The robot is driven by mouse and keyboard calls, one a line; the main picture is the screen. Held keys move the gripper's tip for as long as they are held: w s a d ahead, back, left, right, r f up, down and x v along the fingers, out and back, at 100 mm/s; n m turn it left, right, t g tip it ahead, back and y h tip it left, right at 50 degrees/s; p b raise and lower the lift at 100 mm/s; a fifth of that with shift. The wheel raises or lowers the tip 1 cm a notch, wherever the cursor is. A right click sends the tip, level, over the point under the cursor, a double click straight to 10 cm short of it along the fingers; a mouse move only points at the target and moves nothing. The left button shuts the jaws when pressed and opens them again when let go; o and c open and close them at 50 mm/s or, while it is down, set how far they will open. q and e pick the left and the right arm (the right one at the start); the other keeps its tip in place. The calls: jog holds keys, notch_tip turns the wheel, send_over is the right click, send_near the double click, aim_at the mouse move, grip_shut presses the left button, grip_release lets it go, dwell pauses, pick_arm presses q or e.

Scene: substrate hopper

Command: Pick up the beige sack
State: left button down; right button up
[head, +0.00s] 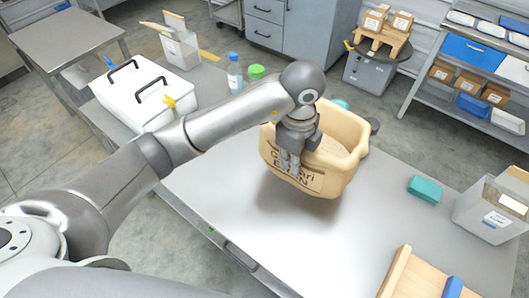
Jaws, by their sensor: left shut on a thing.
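The beige sack (348,166) is at the middle of the head view, at the far part of the grey table. It is open at the top, with pale grainy material inside and dark lettering on its near side. It looks a little tilted. My left gripper (290,163) points down and is shut on the sack's near left rim, covering part of the lettering. I cannot tell whether the sack's base touches the table. My right gripper is not in view.
A teal block (425,189) and a clear bin (489,209) stand at the right of the table (250,225). A wooden tray (412,278) is at the front right. A white box with black handles (143,92) and bottles (235,73) stand at the left. The table's middle is clear.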

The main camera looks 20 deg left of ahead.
aim_at(269, 148)
pick_arm(q)
jog(key=a, duration=0.1)
jog(key=w+a+f, duration=0.1)
jog(key=a, duration=0.1)
jog(key=shift+w+a+f, duration=0.2)
jog(key=shift+w+f, duration=0.05)
jog(key=shift+w, duration=0.05)
jog(key=w+a, duration=0.1)
jog(key=w+a+f+p, duration=0.1)
jog(key=a, duration=0.1)
jog(key=shift+w+a+f, duration=0.1)
jog(key=shift+a+f, duration=0.1)
jog(key=shift+a, duration=0.05)
jog(key=a+f, duration=0.1)
jog(key=w+a+f+p, duration=0.1)
jog(key=f, duration=0.1)
jog(key=w+f, duration=0.1)
jog(key=shift+a+f, duration=0.35)
jog(key=shift+a, duration=0.05)
jog(key=shift+w+a+f, duration=0.2)
jog(key=shift+a+f, duration=0.05)
jog(key=shift+f, duration=0.15)
notch_tip(269, 148, down, 4)
jog(key=shift+w+a+r+p, duration=0.15)
jog(key=shift+p, duration=0.95)
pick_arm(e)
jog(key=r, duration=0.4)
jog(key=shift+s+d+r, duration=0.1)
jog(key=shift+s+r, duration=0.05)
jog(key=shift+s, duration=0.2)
